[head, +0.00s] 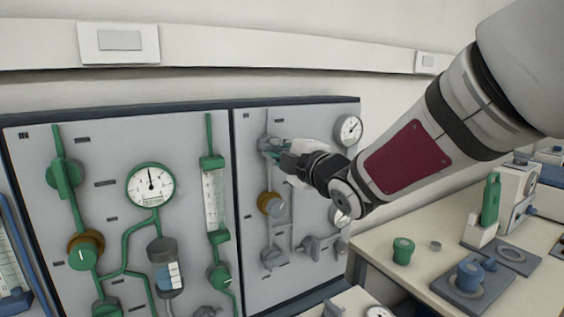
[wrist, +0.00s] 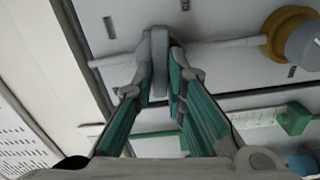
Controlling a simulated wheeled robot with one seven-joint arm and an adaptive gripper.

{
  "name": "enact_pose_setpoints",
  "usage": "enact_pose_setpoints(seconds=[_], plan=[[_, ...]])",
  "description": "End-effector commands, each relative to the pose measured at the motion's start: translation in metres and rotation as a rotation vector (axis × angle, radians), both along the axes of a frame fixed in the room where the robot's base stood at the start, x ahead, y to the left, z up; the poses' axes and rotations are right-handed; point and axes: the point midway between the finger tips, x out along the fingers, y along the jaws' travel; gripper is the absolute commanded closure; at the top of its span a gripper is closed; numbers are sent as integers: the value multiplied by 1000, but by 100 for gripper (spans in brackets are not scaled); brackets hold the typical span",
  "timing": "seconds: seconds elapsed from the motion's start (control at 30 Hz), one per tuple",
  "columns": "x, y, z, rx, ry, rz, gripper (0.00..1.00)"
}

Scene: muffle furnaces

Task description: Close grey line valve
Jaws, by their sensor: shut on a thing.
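The grey line runs down the right-hand panel. Its top grey valve (head: 267,143) sits near the panel's upper edge, partly hidden by my gripper (head: 277,152). In the wrist view the grey valve handle (wrist: 159,62) stands between the teal-padded fingertips of my gripper (wrist: 161,72). The fingers are shut on this handle, one on each side. The handle lies lengthwise along the gripper's direction in the wrist view and across the grey pipe (wrist: 220,47).
A grey valve with a brass-coloured ring (head: 266,203) sits below on the same line. A gauge (head: 348,130) is right of my gripper. The left panel (head: 110,200) carries green pipes and valves. A bench (head: 425,225) with small lab items stands at right.

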Motion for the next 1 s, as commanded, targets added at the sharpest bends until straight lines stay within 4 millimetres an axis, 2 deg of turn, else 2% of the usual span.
enact_pose_setpoints(seconds=[0.4, 0.9, 0.93, 1.0], plan=[[0, 1, -3, -136, -88, 1, 100], [-1, 1, -3, -150, -97, 2, 100], [-1, 1, -3, -150, -97, 2, 83], [-1, 1, -3, -150, -97, 2, 68]])
